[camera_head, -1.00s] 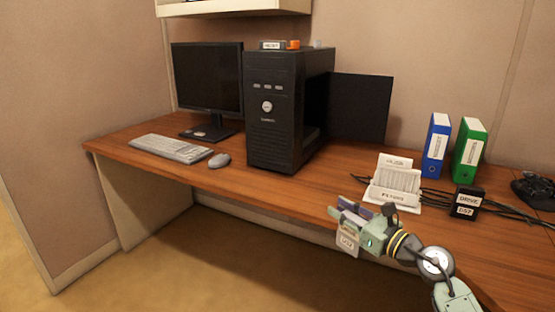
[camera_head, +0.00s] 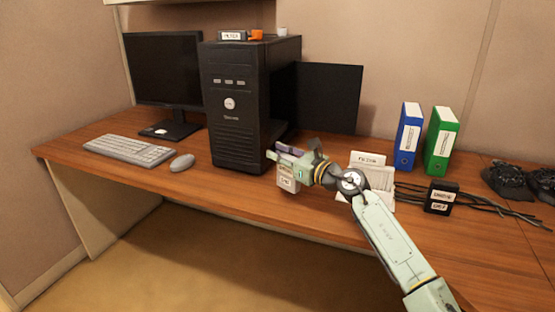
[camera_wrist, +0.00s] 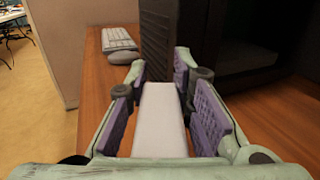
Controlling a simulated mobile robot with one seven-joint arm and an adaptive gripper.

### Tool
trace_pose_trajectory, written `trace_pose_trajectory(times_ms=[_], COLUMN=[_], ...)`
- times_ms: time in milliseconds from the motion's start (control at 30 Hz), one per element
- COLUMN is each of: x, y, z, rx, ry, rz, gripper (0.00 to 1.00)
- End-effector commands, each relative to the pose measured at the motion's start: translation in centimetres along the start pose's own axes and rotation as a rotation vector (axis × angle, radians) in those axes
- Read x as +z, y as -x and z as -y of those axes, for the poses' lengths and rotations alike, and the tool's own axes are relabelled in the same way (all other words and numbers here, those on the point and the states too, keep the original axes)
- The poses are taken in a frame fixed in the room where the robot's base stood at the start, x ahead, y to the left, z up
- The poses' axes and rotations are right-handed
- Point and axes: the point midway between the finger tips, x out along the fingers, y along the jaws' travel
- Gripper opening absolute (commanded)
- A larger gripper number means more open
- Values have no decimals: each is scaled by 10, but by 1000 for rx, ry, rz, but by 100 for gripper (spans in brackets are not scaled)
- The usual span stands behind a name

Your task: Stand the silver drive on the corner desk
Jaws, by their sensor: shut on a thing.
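The silver drive (camera_head: 288,178) is a small pale block with printed labels on its front. It is upright between the fingers of my gripper (camera_head: 287,158), which is shut on it. In the wrist view the drive (camera_wrist: 160,120) shows as a light block between the purple finger pads of my gripper (camera_wrist: 160,105). The drive is over the front part of the corner desk (camera_head: 230,192), right of the black computer tower. I cannot tell whether its base touches the desk top.
The black tower (camera_head: 238,130) stands close behind. A keyboard (camera_head: 128,150) and mouse (camera_head: 182,162) lie to the left. A paper holder (camera_head: 368,160), a black drive (camera_head: 441,197), cables and binders (camera_head: 408,135) are to the right. Bare desk lies in front of the tower.

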Motion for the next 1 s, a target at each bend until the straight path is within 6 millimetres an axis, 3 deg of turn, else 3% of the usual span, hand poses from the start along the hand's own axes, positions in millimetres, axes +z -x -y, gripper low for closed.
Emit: trace_pose_trajectory(times_ms=[233,500,800,833,1000], x=[-5,-36,-40,-40,-39], y=[-13,-13,-13,-13,-13], z=[9,8,8,8,8], rx=[-2,-1,-1,-1,-1], ry=[-2,-1,1,1,1], rz=[2,2,2,1,1], gripper=[0,0,0,22,33])
